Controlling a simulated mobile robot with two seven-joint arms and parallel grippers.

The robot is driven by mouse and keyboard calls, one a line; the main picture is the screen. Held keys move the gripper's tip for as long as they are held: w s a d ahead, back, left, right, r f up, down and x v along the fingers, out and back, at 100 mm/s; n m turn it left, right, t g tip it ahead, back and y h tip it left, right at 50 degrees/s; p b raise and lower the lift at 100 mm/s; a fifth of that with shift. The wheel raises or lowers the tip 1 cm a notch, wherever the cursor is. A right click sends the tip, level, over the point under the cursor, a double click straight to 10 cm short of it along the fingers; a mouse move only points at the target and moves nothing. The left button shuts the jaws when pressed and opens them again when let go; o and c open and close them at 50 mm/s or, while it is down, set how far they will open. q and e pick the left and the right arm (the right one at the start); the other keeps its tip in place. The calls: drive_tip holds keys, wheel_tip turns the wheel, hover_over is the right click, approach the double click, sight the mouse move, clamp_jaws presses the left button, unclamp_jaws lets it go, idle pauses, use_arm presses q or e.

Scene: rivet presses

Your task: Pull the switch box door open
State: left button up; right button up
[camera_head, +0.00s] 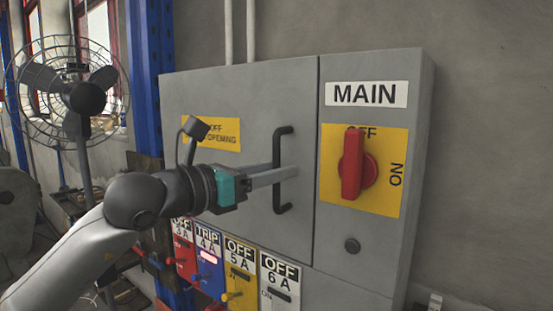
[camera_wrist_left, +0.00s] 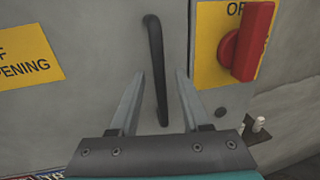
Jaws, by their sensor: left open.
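The grey switch box door (camera_head: 245,95) is closed, flush with the panel beside it. Its black bar handle (camera_head: 281,190) stands upright near the door's right edge. My left gripper (camera_head: 295,172) points at the handle. In the left wrist view the open fingers of my left gripper (camera_wrist_left: 158,75) stand to either side of the lower part of the handle (camera_wrist_left: 156,65). I cannot tell whether either finger touches it. My right gripper is in neither view.
The red MAIN switch (camera_head: 353,172) is on a yellow plate right of the door, with its grip upright toward OFF. Below the door are several coloured small switches (camera_head: 240,280). A black-caged fan (camera_head: 85,97) stands at the left by a blue post (camera_head: 142,70).

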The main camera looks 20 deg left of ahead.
use_arm(q)
drive_tip(key=shift+w+d, duration=0.2)
drive_tip(key=shift+w, duration=0.15)
clamp_jaws()
idle(1.3)
